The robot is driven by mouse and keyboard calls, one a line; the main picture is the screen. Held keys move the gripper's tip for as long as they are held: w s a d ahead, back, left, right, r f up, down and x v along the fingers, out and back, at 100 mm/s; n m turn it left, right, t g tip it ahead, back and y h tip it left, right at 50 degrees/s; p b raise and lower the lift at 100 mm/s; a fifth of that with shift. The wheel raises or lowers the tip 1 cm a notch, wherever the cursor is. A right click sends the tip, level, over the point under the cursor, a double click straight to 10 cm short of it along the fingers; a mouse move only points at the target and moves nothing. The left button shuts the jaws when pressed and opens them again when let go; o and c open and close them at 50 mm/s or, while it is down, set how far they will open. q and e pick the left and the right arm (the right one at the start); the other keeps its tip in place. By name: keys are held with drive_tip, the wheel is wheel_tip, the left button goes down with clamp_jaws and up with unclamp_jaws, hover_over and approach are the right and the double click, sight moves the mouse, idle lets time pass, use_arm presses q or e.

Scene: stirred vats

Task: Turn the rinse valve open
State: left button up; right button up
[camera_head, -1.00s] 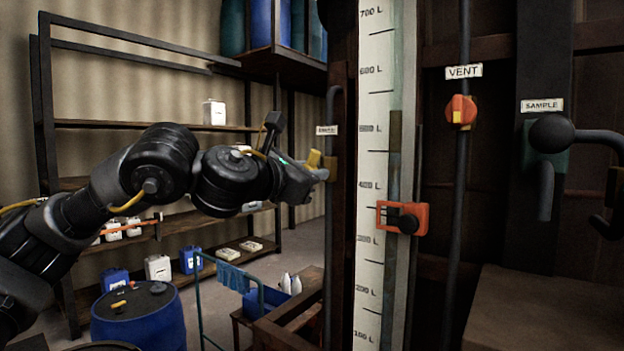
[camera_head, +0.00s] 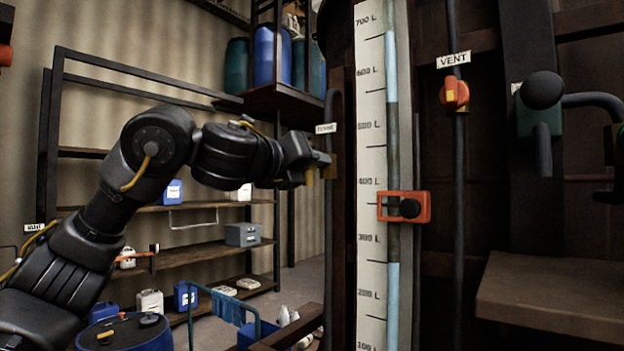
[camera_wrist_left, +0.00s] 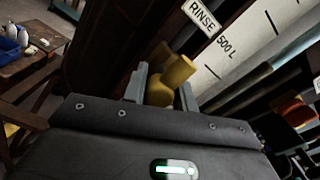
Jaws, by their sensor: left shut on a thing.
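The rinse valve has a yellow handle, seen in the left wrist view (camera_wrist_left: 172,80) between the two grey fingers. My left gripper (camera_head: 318,166) is shut on this handle, beside the dark upright pipe at the vat's left edge. In the head view the gripper hides most of the handle, and a bit of yellow shows below the fingers. The gripper also shows in the left wrist view (camera_wrist_left: 161,92). The RINSE label (camera_wrist_left: 203,15) is just above the handle there; it is small in the head view (camera_head: 326,128). My right gripper is not in view.
A white litre scale (camera_head: 371,220) with an orange slider (camera_head: 404,207) stands right of the valve. Farther right are the orange vent valve (camera_head: 454,93) and a brown ledge (camera_head: 556,292). Shelves (camera_head: 190,256) with containers and a blue drum (camera_head: 125,335) are at left.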

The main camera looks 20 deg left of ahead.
use_arm(q)
drive_tip(key=shift+o, duration=0.8)
drive_tip(key=n+b, duration=0.1)
drive_tip(key=n, duration=0.1)
drive_tip(key=shift+f+n+b, duration=0.15)
drive_tip(key=shift+n+b, duration=0.15)
drive_tip(key=shift+b, duration=0.05)
drive_tip(key=o, duration=0.3)
drive_tip(key=shift+n+b, duration=0.9)
drive_tip(key=shift+n, duration=0.8)
drive_tip(key=shift+o, duration=0.2)
drive_tip(key=o, duration=0.9)
drive_tip(key=shift+s+a+b, duration=0.2)
drive_tip(key=shift+s+b, duration=0.25)
drive_tip(key=b+v, duration=0.4)
drive_tip(key=v, duration=0.5)
drive_tip(key=shift+s+a, duration=0.15)
drive_tip(key=shift+s, duration=0.25)
